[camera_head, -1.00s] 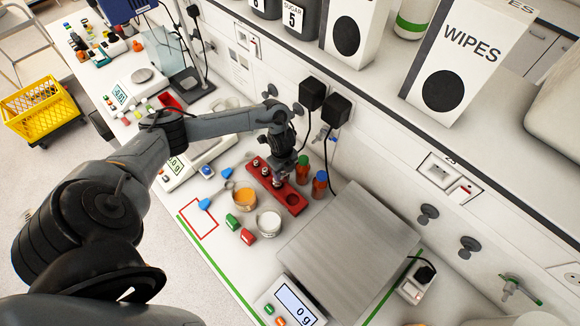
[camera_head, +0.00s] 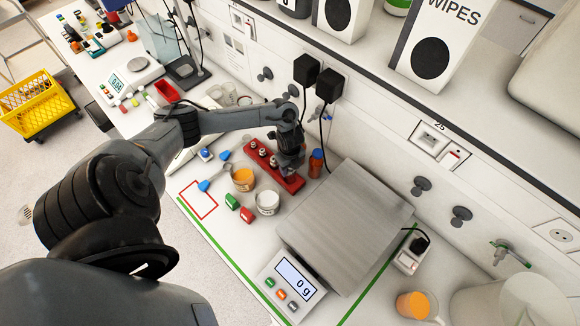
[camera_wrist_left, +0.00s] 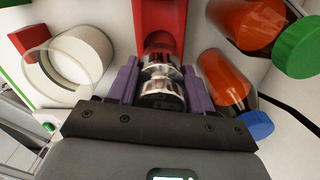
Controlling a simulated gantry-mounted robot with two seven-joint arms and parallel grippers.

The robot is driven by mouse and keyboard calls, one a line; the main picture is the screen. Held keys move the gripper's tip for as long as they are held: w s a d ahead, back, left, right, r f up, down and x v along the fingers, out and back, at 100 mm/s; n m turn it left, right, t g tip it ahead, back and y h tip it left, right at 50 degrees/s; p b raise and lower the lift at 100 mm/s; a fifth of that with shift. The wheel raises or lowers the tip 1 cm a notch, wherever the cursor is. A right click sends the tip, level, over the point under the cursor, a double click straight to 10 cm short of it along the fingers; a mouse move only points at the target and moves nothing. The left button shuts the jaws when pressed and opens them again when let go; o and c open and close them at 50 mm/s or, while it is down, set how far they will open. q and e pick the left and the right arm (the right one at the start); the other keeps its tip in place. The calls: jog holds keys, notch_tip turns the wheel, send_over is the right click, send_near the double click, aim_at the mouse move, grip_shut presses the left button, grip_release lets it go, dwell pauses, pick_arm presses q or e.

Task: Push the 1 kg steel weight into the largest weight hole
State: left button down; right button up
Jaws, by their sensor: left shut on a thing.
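The red weight block (camera_head: 291,184) lies on the bench, with several small steel weights (camera_head: 262,153) standing in its left part. My left gripper (camera_head: 290,168) is over the block's right end and covers the large hole there. In the left wrist view the purple fingers (camera_wrist_left: 158,88) are shut on the shiny 1 kg steel weight (camera_wrist_left: 160,72), one on each side. The red block (camera_wrist_left: 160,18) shows just beyond the weight. The weight's underside is hidden, so I cannot tell whether it sits in the hole. My right gripper is not in view.
A white jar (camera_head: 267,203), an orange cup (camera_head: 243,179) and a large scale (camera_head: 345,225) reading 0 g stand nearby.

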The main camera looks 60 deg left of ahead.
aim_at(290, 171)
pick_arm(q)
jog(key=shift+f+b, duration=1.5)
jog(key=shift+f, duration=0.15)
jog(key=shift+w+r, duration=0.1)
jog(key=shift+r, duration=0.1)
jog(key=shift+p, duration=0.45)
jog(key=shift+f+b, duration=0.55)
jog(key=shift+f, duration=0.25)
jog(key=shift+f, duration=0.25)
jog(key=shift+f, duration=0.4)
